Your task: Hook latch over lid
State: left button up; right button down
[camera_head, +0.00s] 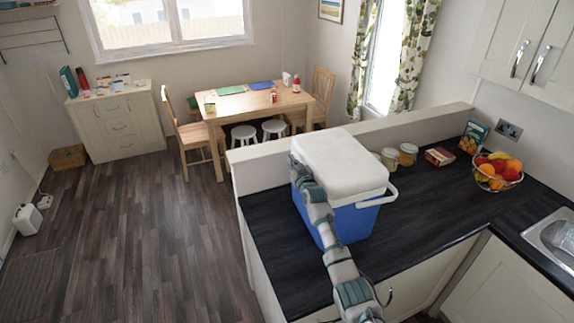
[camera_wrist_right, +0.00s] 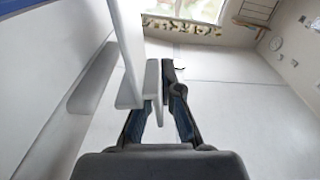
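A blue cooler box (camera_head: 357,222) with a white lid (camera_head: 340,160) stands on the dark counter. The lid lies on top and looks down. A white handle (camera_head: 385,196) sticks out on the cooler's right side. My right arm crosses in front of the cooler, and its gripper (camera_head: 296,170) is at the cooler's left side, just below the lid edge. In the wrist view a white latch-like piece (camera_wrist_right: 151,85) stands at the fingertips of my right gripper (camera_wrist_right: 160,88). It hides the left fingertip, so I cannot tell whether it is gripped. My left gripper is not in view.
Jars (camera_head: 408,154), a small box (camera_head: 439,157) and a fruit bowl (camera_head: 498,172) stand right of the cooler. A low white ledge (camera_head: 258,160) runs behind it. The counter (camera_head: 425,235) in front and right is clear.

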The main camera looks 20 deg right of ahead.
jog(key=shift+d+f+m, duration=0.25)
jog(key=shift+f+m, duration=0.2)
jog(key=shift+m, duration=0.55)
jog(key=c, duration=1.4)
grip_release()
jog(key=shift+o, duration=0.3)
jog(key=shift+r, duration=0.2)
jog(key=shift+s, duration=0.15)
jog(key=s, duration=1.1)
jog(key=shift+s, duration=0.35)
jog(key=shift+a, duration=0.1)
